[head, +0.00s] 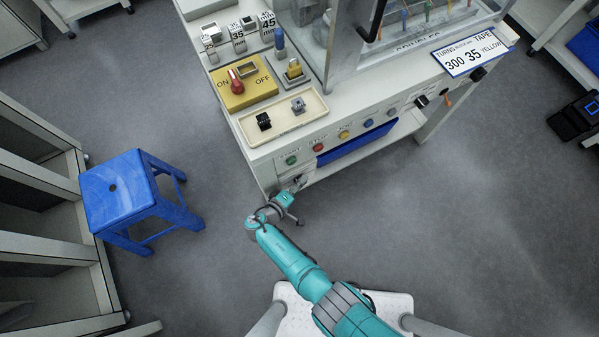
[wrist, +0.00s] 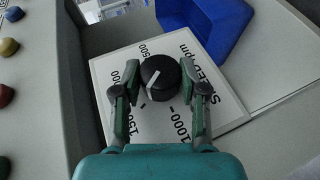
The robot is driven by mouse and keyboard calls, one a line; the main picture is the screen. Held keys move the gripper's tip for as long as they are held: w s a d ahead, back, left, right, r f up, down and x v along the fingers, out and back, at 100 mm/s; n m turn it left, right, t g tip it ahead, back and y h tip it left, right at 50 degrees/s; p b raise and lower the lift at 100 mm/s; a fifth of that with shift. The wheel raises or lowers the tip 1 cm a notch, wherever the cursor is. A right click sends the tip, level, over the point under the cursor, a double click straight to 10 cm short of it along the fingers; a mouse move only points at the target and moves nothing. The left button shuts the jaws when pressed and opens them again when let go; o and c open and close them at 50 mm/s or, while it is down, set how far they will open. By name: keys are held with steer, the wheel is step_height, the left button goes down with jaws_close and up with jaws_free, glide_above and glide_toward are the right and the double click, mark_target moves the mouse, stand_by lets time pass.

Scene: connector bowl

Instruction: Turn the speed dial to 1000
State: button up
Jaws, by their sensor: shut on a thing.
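The speed dial (wrist: 161,79) is a round black knob with a white pointer line, on a white plate (wrist: 215,105) marked "SPEED rpm". In the wrist view its pointer slants toward the lower left, not at the "1000" printed below and right of the knob. A "500" label is above it; other numbers on the left are partly covered. My gripper (wrist: 160,88) is shut on the dial, one finger on each side. In the head view my gripper (head: 297,186) is at the machine's lower front corner, and the dial is too small and hidden to read.
Coloured buttons (head: 318,147) line the machine front above my gripper. A blue bin (wrist: 212,30) is close beside the dial plate. A blue stool (head: 125,190) stands to the left. Open floor (head: 470,220) lies to the right.

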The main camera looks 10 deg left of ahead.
steer(key=shift+d+f+t+h, duration=0.1)
steer(key=shift+t+h, duration=0.4)
steer(key=shift+t, duration=0.1)
stand_by(0.3)
steer(key=o, duration=1.1)
steer(key=shift+o, duration=0.2)
steer(key=v, duration=0.7)
steer(key=shift+s, duration=0.25)
